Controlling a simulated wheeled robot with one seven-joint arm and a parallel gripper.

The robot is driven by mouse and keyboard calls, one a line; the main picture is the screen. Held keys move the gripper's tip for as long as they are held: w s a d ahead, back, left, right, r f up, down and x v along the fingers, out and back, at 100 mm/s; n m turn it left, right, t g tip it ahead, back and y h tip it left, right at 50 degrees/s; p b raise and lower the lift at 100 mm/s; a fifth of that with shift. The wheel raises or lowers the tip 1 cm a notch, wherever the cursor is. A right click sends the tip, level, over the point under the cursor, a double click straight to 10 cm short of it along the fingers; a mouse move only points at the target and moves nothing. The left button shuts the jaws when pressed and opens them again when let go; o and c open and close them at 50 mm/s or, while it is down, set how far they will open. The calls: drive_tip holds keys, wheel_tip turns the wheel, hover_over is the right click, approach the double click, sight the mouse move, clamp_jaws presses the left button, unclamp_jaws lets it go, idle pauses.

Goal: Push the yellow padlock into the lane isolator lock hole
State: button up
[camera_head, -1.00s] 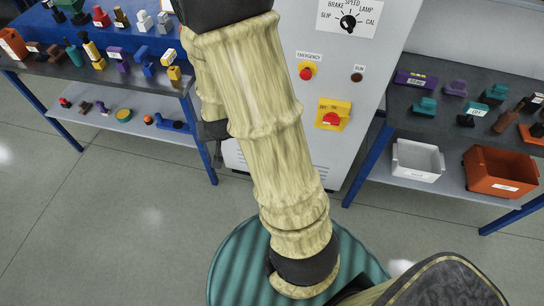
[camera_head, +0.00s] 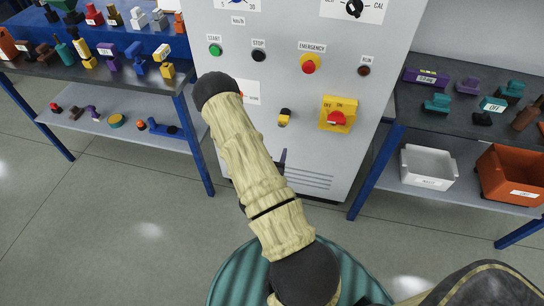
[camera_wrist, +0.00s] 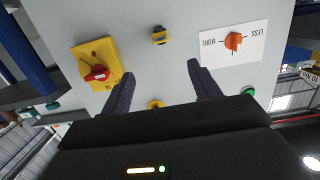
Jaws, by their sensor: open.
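The isolator is a yellow plate (camera_head: 337,114) with a red rotary handle on the grey cabinet front. It also shows in the wrist view (camera_wrist: 112,57), where the cabinet appears upside down. A small yellow-and-black item (camera_head: 285,117), which looks like the padlock, sits on the panel just left of the isolator. It shows in the wrist view (camera_wrist: 159,36) beyond the fingertips; how deep it sits I cannot tell. My gripper (camera_wrist: 160,75) is open and empty, fingers apart, facing the panel. In the head view my arm hides most of it.
An orange knob (camera_wrist: 233,41) on a white plate and the emergency button (camera_head: 310,64) are close by on the panel. A left bench (camera_head: 110,72) and a right bench (camera_head: 398,101) hold small parts. A white bin (camera_head: 427,165) and an orange bin (camera_head: 512,172) stand right.

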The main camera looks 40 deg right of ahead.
sight(282, 124)
drive_tip(key=shift+w+r, duration=0.1)
drive_tip(key=x, duration=1.7)
drive_tip(key=shift+w+d, duration=0.1)
drive_tip(key=shift+w, duration=0.05)
clamp_jaws()
drive_tip(key=shift+s+a, duration=0.4)
drive_tip(key=shift+a, duration=0.05)
idle(0.6)
